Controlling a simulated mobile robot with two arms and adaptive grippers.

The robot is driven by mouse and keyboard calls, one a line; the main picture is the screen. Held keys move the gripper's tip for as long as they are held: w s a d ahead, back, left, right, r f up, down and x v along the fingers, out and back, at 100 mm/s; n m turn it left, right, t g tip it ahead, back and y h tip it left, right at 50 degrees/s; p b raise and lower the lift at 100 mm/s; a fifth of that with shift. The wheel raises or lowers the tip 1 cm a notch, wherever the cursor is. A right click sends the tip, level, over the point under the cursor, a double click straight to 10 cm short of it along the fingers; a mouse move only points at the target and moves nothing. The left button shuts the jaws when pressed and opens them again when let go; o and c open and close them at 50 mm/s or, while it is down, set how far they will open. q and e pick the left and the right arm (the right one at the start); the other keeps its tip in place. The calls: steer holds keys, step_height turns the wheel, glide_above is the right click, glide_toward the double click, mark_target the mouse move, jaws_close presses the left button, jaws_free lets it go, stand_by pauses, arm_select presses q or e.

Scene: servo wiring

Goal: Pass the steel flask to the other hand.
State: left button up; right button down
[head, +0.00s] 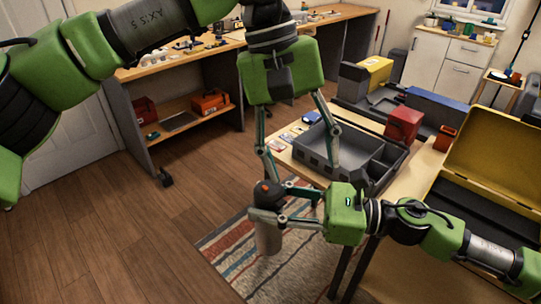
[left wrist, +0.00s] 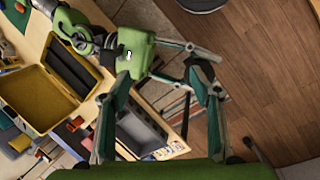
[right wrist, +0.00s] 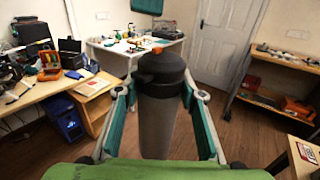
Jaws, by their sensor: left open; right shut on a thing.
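The steel flask (head: 268,236) has a grey body, a dark lid and an orange top. It hangs upright in my right gripper (head: 280,207), which reaches in from the right and is shut around its upper part. In the right wrist view the flask (right wrist: 165,122) stands between the two fingers (right wrist: 160,92). My left gripper (head: 302,172) points down from above, open and empty, its fingers spread above and beside the right gripper.
A grey divided tray (head: 345,165) lies on the table just behind my grippers. A red box (head: 403,124) and an open yellow case (head: 500,150) are to the right. A striped rug (head: 232,256) and bare floor lie below the flask. A workbench (head: 200,62) stands behind.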

arm_select(q)
steer(key=a+y, duration=0.1)
steer(key=w+a+f+t+y, duration=0.1)
steer(key=a, duration=0.2)
steer(key=shift+w+a+f+m+t+y, duration=0.2)
steer(key=shift+w+a+m+t+y, duration=0.1)
steer(key=shift+w+m+t+y, duration=0.1)
steer(key=shift+a+f, duration=0.1)
steer(key=shift+f, duration=0.25)
step_height(320, 180, down, 11)
steer(key=shift+f, duration=0.1)
steer(key=shift+c, duration=0.3)
steer(key=c, duration=1.5)
steer(key=shift+o, duration=0.2)
arm_select(e)
steer(key=c, duration=1.3)
jaws_free()
steer(key=shift+o, duration=0.2)
